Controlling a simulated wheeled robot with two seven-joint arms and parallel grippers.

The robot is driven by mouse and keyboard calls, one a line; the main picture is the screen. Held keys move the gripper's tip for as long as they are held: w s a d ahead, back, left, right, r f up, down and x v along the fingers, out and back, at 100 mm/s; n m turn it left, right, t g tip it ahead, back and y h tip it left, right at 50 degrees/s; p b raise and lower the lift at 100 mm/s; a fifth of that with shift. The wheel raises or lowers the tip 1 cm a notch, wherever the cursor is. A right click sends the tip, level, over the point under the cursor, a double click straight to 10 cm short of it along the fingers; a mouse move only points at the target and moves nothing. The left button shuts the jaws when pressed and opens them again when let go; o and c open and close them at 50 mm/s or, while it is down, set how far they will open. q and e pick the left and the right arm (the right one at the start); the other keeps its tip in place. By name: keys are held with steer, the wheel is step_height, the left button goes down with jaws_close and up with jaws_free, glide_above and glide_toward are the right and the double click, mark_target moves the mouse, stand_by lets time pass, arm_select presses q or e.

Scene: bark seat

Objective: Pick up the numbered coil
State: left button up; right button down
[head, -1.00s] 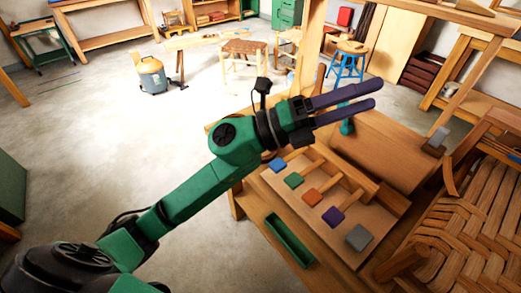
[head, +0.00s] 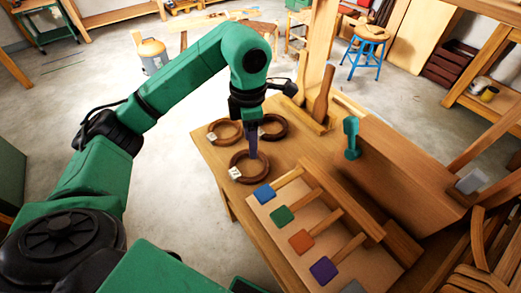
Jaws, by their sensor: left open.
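Three brown ring-shaped coils with small white tags lie on the wooden bench: the front coil (head: 249,179), the back left coil (head: 225,143) and the back right coil (head: 281,133). The tags are too small to read, so I cannot tell which number each bears. My left gripper (head: 253,154) points down with its dark purple fingers at the front coil, overlapping its far rim and opening. It is open. I cannot tell whether the fingers touch the coil. My right gripper is out of view.
Mallet-like tools with coloured heads, blue (head: 263,194) among them, lie on a board right of and in front of the coils. A teal tool (head: 351,138) stands to the right. A wooden post (head: 318,50) rises behind. Open floor lies left of the bench (head: 205,150).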

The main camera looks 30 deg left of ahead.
arm_select(q)
glide_toward(250, 179)
steer(key=shift+s+f, duration=0.2)
steer(key=shift+s, duration=0.4)
steer(key=f, duration=0.8)
steer(key=shift+w, duration=0.35)
steer(key=shift+w+f, duration=0.1)
steer(key=shift+f, duration=0.1)
jaws_close()
